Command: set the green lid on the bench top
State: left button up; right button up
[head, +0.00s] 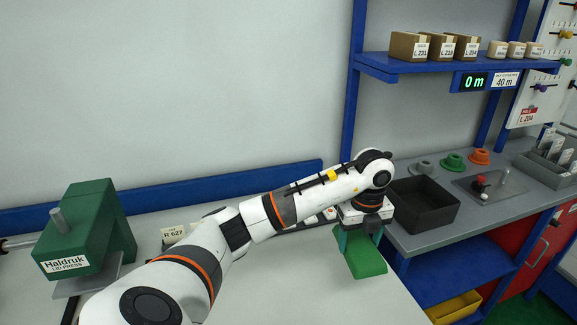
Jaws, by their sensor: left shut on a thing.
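The green lid (366,262) is held in my left gripper (359,236), which reaches in from the left and points down. The jaws are shut on the lid's upper part, and the gripper body hides some of it. The lid hangs tilted at the right edge of the pale bench top (285,285). I cannot tell whether it touches the bench top. My right gripper is not in view.
A green lid press (88,232) stands at the left. A label R 627 (174,235) shows behind my arm. A blue shelf (440,66) holds boxes. The front bench top is clear.

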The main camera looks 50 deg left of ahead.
aim_at(351, 276)
pick_arm(q)
jog(key=shift+a+f+n, duration=0.1)
jog(key=shift+f+n, duration=0.1)
jog(key=shift+n, duration=0.2)
notch_tip(351, 276, down, 10)
jog(key=shift+r+p, duration=0.2)
jog(key=shift+p, duration=0.65)
jog(key=shift+f, duration=0.1)
jog(key=shift+f, duration=0.15)
jog(key=o, duration=1)
jog(key=shift+c, duration=0.2)
